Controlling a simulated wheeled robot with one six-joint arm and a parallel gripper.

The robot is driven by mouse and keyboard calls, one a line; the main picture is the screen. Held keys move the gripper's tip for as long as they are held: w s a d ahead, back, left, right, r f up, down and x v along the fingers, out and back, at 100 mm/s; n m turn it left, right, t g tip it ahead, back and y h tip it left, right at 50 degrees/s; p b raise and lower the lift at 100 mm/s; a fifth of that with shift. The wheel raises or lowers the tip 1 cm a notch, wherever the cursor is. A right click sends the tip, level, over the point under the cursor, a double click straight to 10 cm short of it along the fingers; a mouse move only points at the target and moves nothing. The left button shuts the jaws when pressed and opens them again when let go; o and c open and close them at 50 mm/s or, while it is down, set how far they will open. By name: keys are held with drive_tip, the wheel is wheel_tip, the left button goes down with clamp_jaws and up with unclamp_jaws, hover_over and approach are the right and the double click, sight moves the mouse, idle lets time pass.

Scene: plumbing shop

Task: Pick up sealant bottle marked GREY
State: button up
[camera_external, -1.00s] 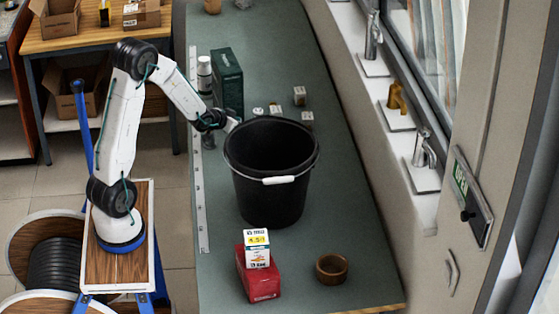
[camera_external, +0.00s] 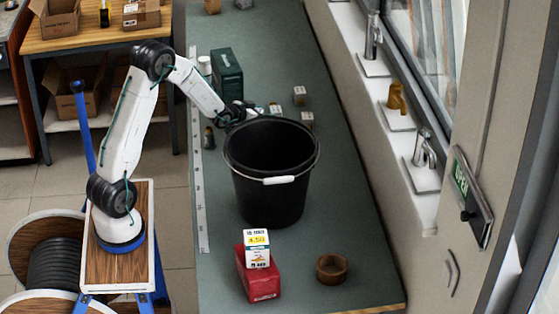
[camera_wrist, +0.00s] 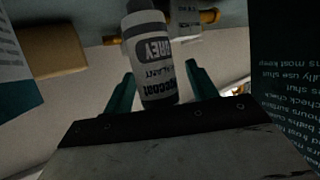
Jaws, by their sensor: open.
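The bottle marked GREY (camera_wrist: 155,60) shows in the wrist view, pale with a dark label band and dark end; its lettering is upside down in the picture. My gripper (camera_wrist: 160,88) has its two green fingers apart, with the bottle between or just beyond them; contact is not visible. In the external view my gripper (camera_external: 252,113) is low over the green bench, just behind the black bucket's far rim. I cannot clearly make out the GREY bottle there, as the gripper and bucket cover that area.
The black bucket (camera_external: 270,190) stands close beside my gripper. A dark green box (camera_external: 227,75) stands behind it and shows at right in the wrist view (camera_wrist: 285,70). Another bottle (camera_external: 209,138) stands near the bench's left edge. Small boxes (camera_external: 300,96) lie beyond.

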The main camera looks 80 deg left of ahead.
drive_tip(key=c, duration=1.1)
drive_tip(key=shift+r, duration=0.15)
